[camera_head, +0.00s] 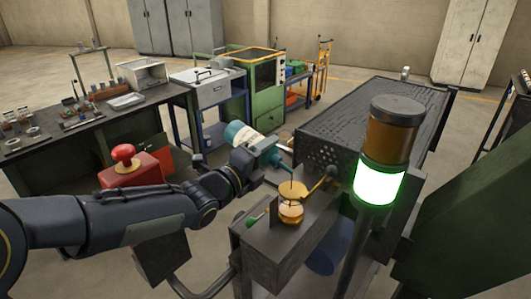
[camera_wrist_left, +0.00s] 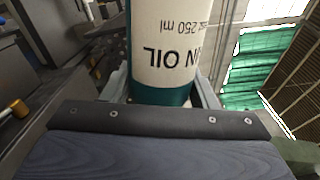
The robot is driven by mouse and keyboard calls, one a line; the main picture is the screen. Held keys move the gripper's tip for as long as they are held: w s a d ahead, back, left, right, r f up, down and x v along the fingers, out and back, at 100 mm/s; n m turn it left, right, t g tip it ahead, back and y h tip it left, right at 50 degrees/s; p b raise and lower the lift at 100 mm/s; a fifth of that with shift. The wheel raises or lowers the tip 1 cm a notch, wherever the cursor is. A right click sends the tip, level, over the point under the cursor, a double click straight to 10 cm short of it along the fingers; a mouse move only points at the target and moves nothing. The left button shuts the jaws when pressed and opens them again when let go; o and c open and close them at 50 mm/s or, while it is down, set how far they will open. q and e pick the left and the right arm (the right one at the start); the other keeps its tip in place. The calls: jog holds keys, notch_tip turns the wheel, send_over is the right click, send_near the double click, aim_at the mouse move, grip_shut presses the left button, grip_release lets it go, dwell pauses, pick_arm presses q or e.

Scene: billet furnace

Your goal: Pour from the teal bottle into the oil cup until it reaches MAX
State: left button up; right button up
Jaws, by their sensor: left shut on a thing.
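The teal bottle (camera_head: 246,139) has a white label band and is tilted, its upper end pointing down and right toward the oil cup. In the left wrist view the bottle (camera_wrist_left: 165,45) shows upside-down lettering reading "N OIL" and "250 ml". My left gripper (camera_head: 258,154) is shut around the bottle, with a finger on each side in the wrist view (camera_wrist_left: 163,92). The amber oil cup (camera_head: 291,211) sits on the grey machine housing, below and right of the bottle's spout. A thin dark line shows above the cup; I cannot tell whether it is oil. The MAX mark is too small to read.
A lit green beacon (camera_head: 379,182) on a post stands right of the cup. A dark perforated table (camera_head: 378,112) lies behind it. A red box with a mushroom button (camera_head: 128,165) is left of my arm. A workbench (camera_head: 85,125) with tools stands farther left.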

pick_arm(q)
jog(key=shift+b, duration=0.5)
jog(key=shift+s+d+r+m+b, duration=0.15)
jog(key=shift+r+m+b, duration=0.25)
jog(key=shift+m+b, duration=0.35)
jog(key=shift+r, duration=0.15)
dwell(5.4)
